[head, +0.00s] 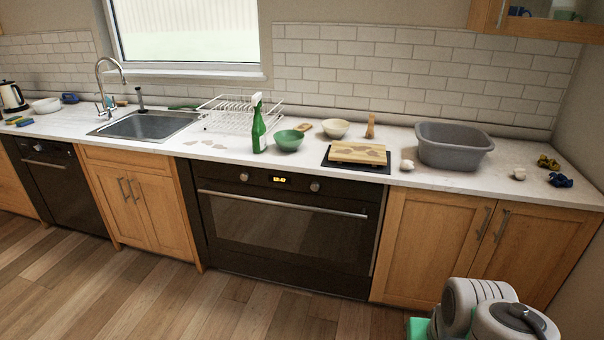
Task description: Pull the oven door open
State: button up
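The black built-in oven (290,230) stands under the counter in the middle of the head view. Its oven door (285,231) is shut, with a dark glass pane. A long silver door handle (282,204) runs across the top of the door. Above it the control panel has two knobs and a lit yellow display (279,179). My gripper is not in view. White and grey parts of my arm show at the bottom right, well apart from the oven, and nothing touches the handle.
The wooden floor (190,300) in front of the oven is clear. Wooden cabinets (430,240) flank the oven, and a dark appliance (60,185) is at left. The counter above holds a green spray bottle (258,128), bowls, a cutting board (358,152) and a grey tub (453,147).

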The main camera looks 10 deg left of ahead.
aim_at(326, 232)
jog(key=i, duration=1.35)
jog(key=u, duration=2.75)
jog(key=i, duration=1.8)
jog(key=z, duration=1.75)
